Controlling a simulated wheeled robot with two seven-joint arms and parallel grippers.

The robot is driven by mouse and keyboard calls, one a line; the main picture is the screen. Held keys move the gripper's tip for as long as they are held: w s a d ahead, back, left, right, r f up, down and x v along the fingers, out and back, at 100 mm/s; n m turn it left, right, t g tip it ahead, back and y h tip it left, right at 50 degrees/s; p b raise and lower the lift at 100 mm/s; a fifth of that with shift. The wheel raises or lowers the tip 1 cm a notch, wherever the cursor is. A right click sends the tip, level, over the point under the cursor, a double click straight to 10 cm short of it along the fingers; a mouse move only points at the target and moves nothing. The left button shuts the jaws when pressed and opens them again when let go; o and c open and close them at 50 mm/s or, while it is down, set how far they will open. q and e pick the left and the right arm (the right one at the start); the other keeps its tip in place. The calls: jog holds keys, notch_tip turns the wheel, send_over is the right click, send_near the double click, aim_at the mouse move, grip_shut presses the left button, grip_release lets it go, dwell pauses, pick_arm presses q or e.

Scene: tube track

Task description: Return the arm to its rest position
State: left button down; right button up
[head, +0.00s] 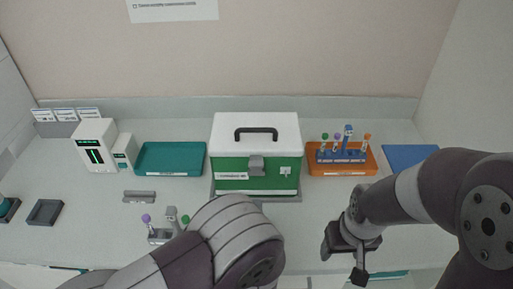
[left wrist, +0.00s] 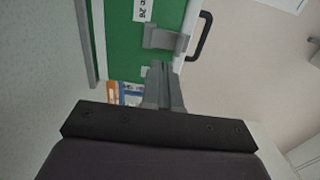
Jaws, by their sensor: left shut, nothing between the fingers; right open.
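My left arm (head: 225,245) reaches in at the bottom middle of the head view. Its gripper is hidden there behind the arm. In the left wrist view my left gripper (left wrist: 160,70) is shut and empty, its fingers together. They point toward the latch on the front of the green box (left wrist: 120,40); I cannot tell the exact gap. My right arm (head: 425,195) comes in from the right. My right gripper (head: 343,262) hangs open and empty over the front right of the bench.
The green box with white lid (head: 285,125) stands closed at the centre. A grey tube rack (head: 160,238) stands beside my left arm. White devices (head: 92,145) stand back left.

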pick_arm(q)
jog(key=w+a+f+n+g+h, duration=0.1)
jog(key=w+a+f+n+g, duration=0.1)
jog(key=w+a+n+g, duration=0.4)
jog(key=s+a+n+g, duration=0.4)
jog(key=s+n, duration=0.1)
jog(key=s+a+n+g, duration=0.2)
jog(key=s+g, duration=0.1)
jog(key=shift+a+r+n, duration=0.1)
jog(key=shift+r+n, duration=0.25)
jog(key=shift+n, duration=0.05)
jog(key=s+a+r+n+g+y, duration=0.1)
jog(key=s+a+n+g, duration=0.2)
jog(key=s+a, duration=0.3)
jog(key=shift+s+r+n+g, duration=0.3)
jog(key=shift+s+n+g, duration=0.15)
jog(key=shift+s, duration=0.75)
jog(key=shift+a, duration=0.1)
